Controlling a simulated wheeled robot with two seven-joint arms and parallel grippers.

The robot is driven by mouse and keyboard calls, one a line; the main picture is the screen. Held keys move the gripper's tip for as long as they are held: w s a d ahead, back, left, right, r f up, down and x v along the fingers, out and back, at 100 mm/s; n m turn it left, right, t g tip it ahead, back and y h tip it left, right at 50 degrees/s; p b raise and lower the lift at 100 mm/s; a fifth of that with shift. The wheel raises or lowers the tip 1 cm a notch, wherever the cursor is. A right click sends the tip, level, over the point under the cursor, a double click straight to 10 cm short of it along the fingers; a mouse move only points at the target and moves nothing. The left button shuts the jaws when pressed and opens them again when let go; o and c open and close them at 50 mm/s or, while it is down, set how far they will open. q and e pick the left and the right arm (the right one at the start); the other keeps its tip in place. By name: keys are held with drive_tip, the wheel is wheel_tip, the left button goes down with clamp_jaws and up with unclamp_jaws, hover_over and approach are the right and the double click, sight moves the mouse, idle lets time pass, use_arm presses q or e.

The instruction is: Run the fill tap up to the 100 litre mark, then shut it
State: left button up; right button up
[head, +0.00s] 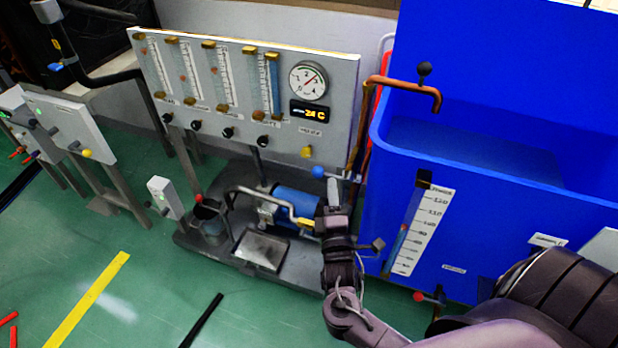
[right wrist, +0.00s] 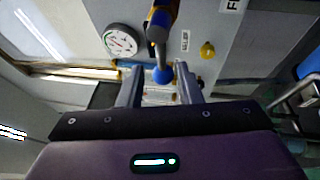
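The fill tap's lever ends in a blue ball (head: 318,172), low beside the copper pipe. In the right wrist view the blue ball (right wrist: 162,76) lies between the two fingers with a gap on each side. My right gripper (head: 333,188) is open at the lever; the wrist view also shows its fingers (right wrist: 160,85) apart. The copper spout (head: 437,100) hangs over the blue tank (head: 380,150). The tank's level scale (head: 420,230) has a sight tube with a red mark beside it; the exact reading is too small to tell. My left gripper is not in view.
A panel (head: 335,75) with flow tubes, a round gauge (head: 308,80) and a temperature display stands behind the gripper. A blue pump (head: 297,202) sits on the dark base below. A red-knobbed valve (head: 419,296) is low on the tank.

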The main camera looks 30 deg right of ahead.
sight(331, 175)
drive_tip(key=x, duration=0.7)
drive_tip(key=shift+d+f, duration=0.1)
drive_tip(key=shift+c, duration=0.4)
clamp_jaws()
